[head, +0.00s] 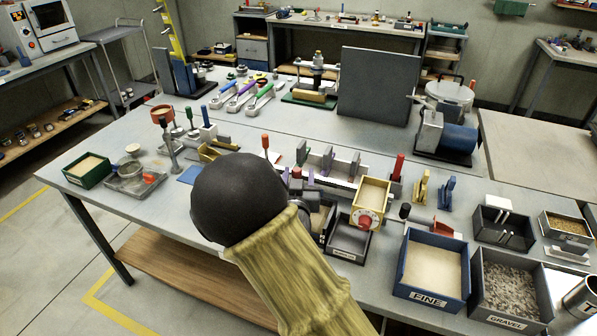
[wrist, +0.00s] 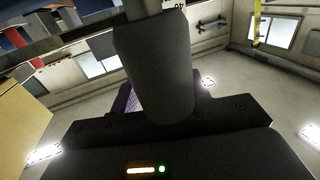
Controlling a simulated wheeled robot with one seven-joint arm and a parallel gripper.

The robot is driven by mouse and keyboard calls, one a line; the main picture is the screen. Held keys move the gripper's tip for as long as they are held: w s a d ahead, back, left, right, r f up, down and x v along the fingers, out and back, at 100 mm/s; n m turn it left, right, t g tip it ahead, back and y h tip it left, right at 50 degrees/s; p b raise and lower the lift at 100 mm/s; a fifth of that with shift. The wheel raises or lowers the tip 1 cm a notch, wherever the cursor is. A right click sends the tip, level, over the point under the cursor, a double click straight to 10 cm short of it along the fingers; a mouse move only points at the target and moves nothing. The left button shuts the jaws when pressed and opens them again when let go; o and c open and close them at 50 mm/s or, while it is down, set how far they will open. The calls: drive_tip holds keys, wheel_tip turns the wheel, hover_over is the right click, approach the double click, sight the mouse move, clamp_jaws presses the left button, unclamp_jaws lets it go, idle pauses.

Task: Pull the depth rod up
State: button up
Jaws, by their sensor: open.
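I cannot pick out the depth rod for certain. A long tank-like fixture (head: 333,172) with upright grey plates stands mid-bench, partly behind my arm. A thin rod with a red grip (head: 266,142) stands near its left end, and a thicker red handle (head: 398,167) stands at its right. My arm hides most of my gripper in the head view. In the wrist view the dark body of my gripper (wrist: 160,140) fills the bottom, with a dark grey cylinder (wrist: 155,75) in front of it. Whether the cylinder is a finger or a separate thing is unclear. My gripper is open; its fingertips cannot be made out.
A yellow box with a red dial (head: 371,197) and a dark tray (head: 348,240) stand right of my arm. A blue sand bin (head: 431,292) and a gravel bin (head: 508,322) line the front edge. A grey panel (head: 378,85) stands behind.

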drive_tip(key=shift+a, duration=0.2)
drive_tip(key=shift+s+d, duration=0.1)
drive_tip(key=shift+s, duration=0.1)
drive_tip(key=shift+c, duration=1.1)
drive_tip(key=shift+s, duration=0.15)
drive_tip(key=c, duration=0.4)
drive_tip(key=shift+a+y, duration=0.3)
drive_tip(key=shift+a, duration=0.05)
clamp_jaws()
drive_tip(key=shift+d+r+p, duration=0.1)
drive_tip(key=shift+r+p, duration=0.55)
drive_tip(key=shift+r, duration=0.85)
drive_tip(key=o, duration=0.6)
unclamp_jaws()
